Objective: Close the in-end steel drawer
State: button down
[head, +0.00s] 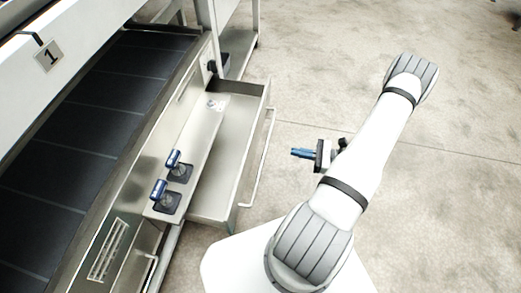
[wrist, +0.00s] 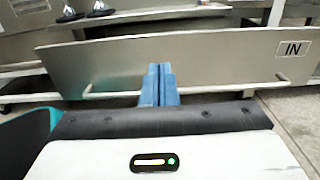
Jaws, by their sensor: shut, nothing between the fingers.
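The in-end steel drawer (head: 249,145) is pulled out from the machine's side in the head view, and its interior looks empty. My gripper (head: 294,153) is shut and empty, to the right of the handle with a gap between. Its blue fingers (wrist: 159,68) point at the middle of the front and hide part of the handle.
The dark conveyor belt (head: 85,120) lies to the left. A second handle (head: 150,272) shows at the lower left. The concrete floor right of the drawer is clear.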

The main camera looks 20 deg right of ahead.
aim_at(250, 144)
jog(key=b+x, duration=0.3)
jog(key=x, duration=1)
jog(key=shift+w+a+f, duration=0.15)
jog(key=shift+w+a, duration=0.1)
jog(key=shift+a, duration=0.1)
